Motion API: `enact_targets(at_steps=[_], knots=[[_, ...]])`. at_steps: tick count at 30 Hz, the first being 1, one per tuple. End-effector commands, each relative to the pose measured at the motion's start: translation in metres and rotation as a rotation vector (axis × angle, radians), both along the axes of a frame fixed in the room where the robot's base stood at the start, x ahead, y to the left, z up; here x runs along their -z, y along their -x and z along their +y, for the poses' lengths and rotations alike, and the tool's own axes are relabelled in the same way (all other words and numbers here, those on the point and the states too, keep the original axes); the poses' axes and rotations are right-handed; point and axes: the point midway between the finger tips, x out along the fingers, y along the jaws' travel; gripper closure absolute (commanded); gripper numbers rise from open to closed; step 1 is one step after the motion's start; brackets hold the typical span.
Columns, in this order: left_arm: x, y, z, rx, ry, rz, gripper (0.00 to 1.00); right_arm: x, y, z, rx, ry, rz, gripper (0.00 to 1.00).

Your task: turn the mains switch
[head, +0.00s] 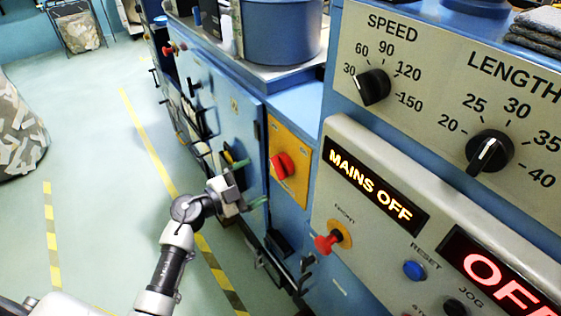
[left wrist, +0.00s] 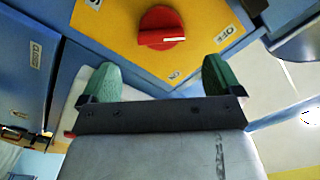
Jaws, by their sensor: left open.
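The mains switch (head: 283,166) is a red rotary knob on a yellow plate (head: 290,188) on the blue cabinet side. In the left wrist view the red knob (left wrist: 161,27) is upper centre, its white mark pointing right, and an OFF label (left wrist: 228,32) is on the plate's right part. My left gripper (head: 250,183) is open with green fingertips, just left of the plate in the head view. In the left wrist view the open left gripper (left wrist: 160,78) has its fingertips either side below the knob, apart from it and empty. My right gripper is not in view.
A lit sign (head: 377,192) reads MAINS OFF. The panel has a red front button (head: 326,242), a blue reset button (head: 414,270), and speed (head: 372,87) and length (head: 489,153) knobs. Metal bars and fittings (head: 285,272) stick out below the gripper. Floor left is mostly clear.

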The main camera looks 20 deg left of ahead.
Motion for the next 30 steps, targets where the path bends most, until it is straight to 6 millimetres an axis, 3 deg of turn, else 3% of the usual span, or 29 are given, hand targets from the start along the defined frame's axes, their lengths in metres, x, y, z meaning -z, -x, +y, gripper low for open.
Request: enact_targets(at_steps=[6, 12, 25, 30], knots=[[-0.002, -0.035, -0.027, -0.002, 0.005, -0.002, 0.06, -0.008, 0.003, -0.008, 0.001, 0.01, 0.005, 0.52], [-0.001, -0.057, -0.044, -0.003, 0.003, -0.002, 0.06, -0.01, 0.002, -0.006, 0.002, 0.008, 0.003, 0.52], [0.0, -0.065, -0.05, -0.002, 0.0, -0.001, 0.06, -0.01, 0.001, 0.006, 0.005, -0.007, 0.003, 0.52], [0.0, -0.065, -0.05, -0.002, 0.0, -0.001, 0.32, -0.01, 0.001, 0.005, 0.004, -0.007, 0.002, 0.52]])
